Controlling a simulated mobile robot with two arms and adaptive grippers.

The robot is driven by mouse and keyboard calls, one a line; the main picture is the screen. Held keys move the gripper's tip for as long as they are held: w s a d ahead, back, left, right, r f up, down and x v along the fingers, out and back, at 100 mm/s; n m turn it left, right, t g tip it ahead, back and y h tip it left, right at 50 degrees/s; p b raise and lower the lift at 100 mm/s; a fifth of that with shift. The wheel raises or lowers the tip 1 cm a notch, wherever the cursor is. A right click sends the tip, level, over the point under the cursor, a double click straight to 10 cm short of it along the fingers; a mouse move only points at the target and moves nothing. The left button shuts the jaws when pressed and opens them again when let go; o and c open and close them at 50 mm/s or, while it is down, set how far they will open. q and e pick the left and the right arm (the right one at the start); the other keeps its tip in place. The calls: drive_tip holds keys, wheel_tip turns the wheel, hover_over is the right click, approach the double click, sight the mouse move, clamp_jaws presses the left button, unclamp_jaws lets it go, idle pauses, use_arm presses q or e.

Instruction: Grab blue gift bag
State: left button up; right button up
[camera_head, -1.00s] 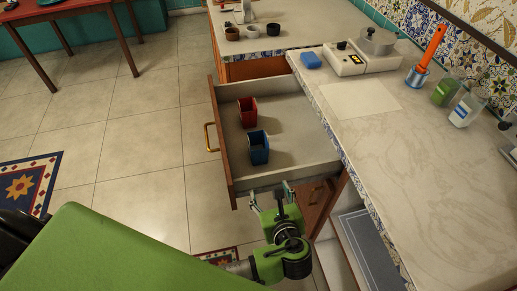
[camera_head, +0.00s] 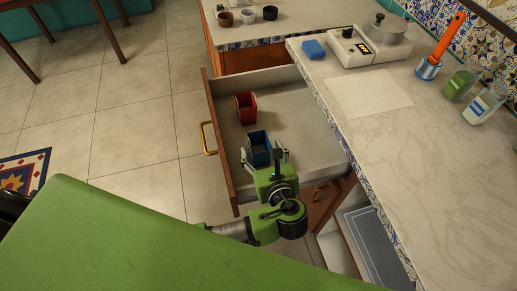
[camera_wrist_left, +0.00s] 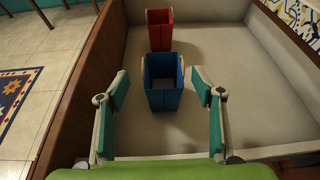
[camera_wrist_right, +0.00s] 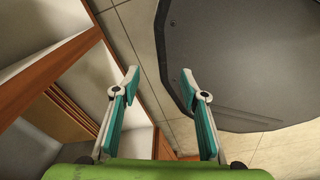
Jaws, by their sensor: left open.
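The blue gift bag (camera_head: 260,147) stands upright and open-topped in the pulled-out drawer (camera_head: 303,117). In the left wrist view the blue bag (camera_wrist_left: 162,84) is centred ahead, between the lines of the two fingers and a little beyond their tips. My left gripper (camera_head: 265,157) is open and empty at the bag's near side, over the drawer's near part. It also shows in the left wrist view (camera_wrist_left: 158,85). My right gripper (camera_wrist_right: 158,80) is open and empty in the right wrist view, away from the drawer's contents.
A red bag (camera_head: 245,107) stands in the drawer behind the blue one. The drawer's wooden front (camera_head: 221,150) rises on the left, with a brass handle. The marble counter (camera_head: 385,150) lies on the right, holding a scale, blue sponge and bottles.

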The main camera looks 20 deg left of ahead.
sight(256, 133)
use_arm(q)
drive_tip(key=x, duration=0.4)
drive_tip(key=shift+w+a+f, duration=0.2)
drive_tip(key=shift+w+a, duration=0.1)
drive_tip(key=shift+w, duration=0.15)
drive_tip(key=x, duration=0.4)
drive_tip(key=shift+w+r, duration=0.1)
drive_tip(key=shift+w, duration=0.25)
drive_tip(key=shift+w+a, duration=0.1)
drive_tip(key=shift+w, duration=0.05)
drive_tip(key=c, duration=1)
use_arm(e)
drive_tip(key=shift+s+a, duration=0.15)
drive_tip(key=shift+s, duration=0.3)
